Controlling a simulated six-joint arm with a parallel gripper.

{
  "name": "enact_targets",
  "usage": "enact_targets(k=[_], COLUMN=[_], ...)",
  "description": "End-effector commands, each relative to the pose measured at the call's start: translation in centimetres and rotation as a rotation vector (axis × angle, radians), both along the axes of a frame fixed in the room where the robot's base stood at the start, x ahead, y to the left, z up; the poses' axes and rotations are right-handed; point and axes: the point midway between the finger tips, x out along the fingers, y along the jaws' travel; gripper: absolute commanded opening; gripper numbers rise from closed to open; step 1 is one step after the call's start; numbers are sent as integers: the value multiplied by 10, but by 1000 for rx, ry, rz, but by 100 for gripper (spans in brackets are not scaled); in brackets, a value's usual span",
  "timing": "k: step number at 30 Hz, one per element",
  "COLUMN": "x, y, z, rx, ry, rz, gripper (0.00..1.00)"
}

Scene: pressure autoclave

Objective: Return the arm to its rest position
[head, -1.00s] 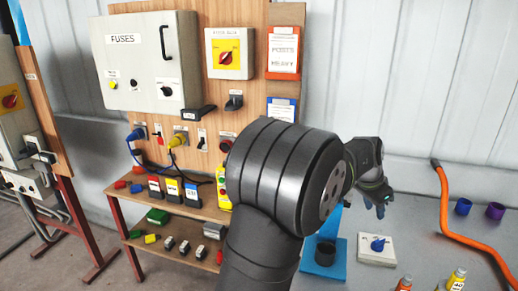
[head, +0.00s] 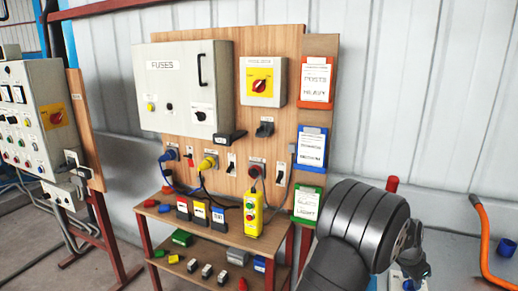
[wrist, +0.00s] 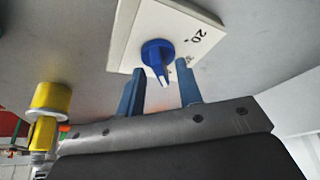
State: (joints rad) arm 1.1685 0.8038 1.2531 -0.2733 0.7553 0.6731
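My gripper (wrist: 160,88) is open, with its two blue fingers apart and nothing held between them. In the wrist view, a blue knob (wrist: 157,52) on a white plate (wrist: 135,25) marked "20" lies just beyond the fingertips. The knob's pointer shows in the gap between the tips; I cannot tell how far off it is. In the head view, my gripper (head: 415,265) is low at the right, partly hidden behind my dark arm.
A wooden panel (head: 280,130) carries a grey fuse box (head: 180,95). An orange pipe (head: 485,240) stands at the right. A yellow fitting (wrist: 50,98) is left of my gripper.

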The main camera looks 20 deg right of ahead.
Motion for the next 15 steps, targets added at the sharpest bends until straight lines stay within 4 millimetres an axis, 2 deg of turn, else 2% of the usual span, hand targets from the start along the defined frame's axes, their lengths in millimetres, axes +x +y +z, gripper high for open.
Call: enact_targets(k=[11, 15], x=[0, 1], y=[0, 3], z=[0, 8], rx=[0, -1], ry=[0, 0], rz=[1, 0], gripper=[33, 33])
